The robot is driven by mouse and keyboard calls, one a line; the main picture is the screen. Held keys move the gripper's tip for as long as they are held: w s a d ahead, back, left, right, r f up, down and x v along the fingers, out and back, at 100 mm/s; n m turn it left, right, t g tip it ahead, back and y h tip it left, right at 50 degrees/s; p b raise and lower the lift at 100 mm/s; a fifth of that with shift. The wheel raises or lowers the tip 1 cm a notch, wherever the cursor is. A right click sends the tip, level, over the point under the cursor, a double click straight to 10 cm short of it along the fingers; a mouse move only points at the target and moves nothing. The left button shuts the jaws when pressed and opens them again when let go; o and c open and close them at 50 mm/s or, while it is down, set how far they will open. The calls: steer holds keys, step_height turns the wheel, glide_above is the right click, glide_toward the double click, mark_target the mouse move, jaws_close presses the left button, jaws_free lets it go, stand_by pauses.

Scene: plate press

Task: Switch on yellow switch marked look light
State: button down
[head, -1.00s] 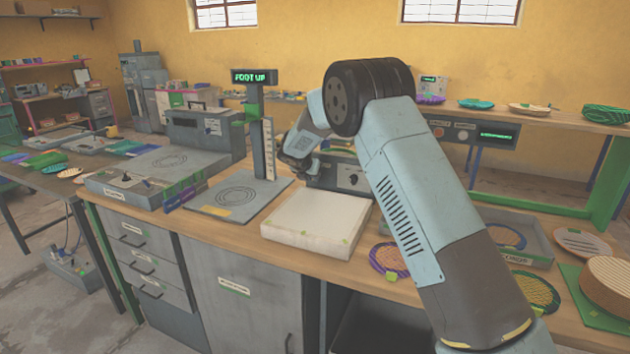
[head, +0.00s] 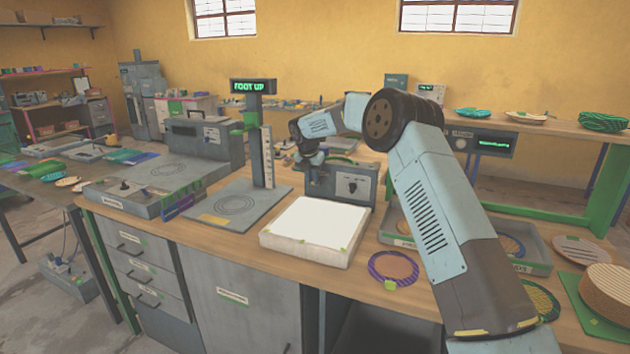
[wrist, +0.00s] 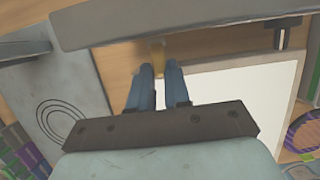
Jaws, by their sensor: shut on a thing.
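My gripper (wrist: 159,70) is at the front of the grey control box (head: 325,180), seen from above in the wrist view. A small yellow switch (wrist: 157,50) sticks out of the box between my fingertips, and the fingers are shut on it. In the head view my gripper (head: 308,158) is at the box's left end, and the switch and its marking cannot be made out. In front of the box lies a light panel (head: 315,222) with a bright white top. The panel also shows in the wrist view (wrist: 230,95).
A black knob (head: 352,187) is on the box's right side. A press plate with rings (head: 237,205) and a post with a "FOOT UP" display (head: 253,87) stand left of the panel. A purple-rimmed round plate (head: 393,267) lies to its right.

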steer(key=shift+d+f, duration=0.2)
steer(key=shift+d, duration=0.15)
steer(key=c, duration=1.3)
jaws_free()
steer(key=shift+w, duration=0.1)
steer(key=shift+c, duration=0.2)
steer(key=shift+o, duration=1.3)
steer(key=shift+a+r, duration=0.1)
steer(key=shift+a, duration=0.05)
steer(key=shift+a+r, duration=0.1)
steer(key=shift+r, duration=0.05)
steer(key=v, duration=1.3)
steer(key=shift+r, duration=0.2)
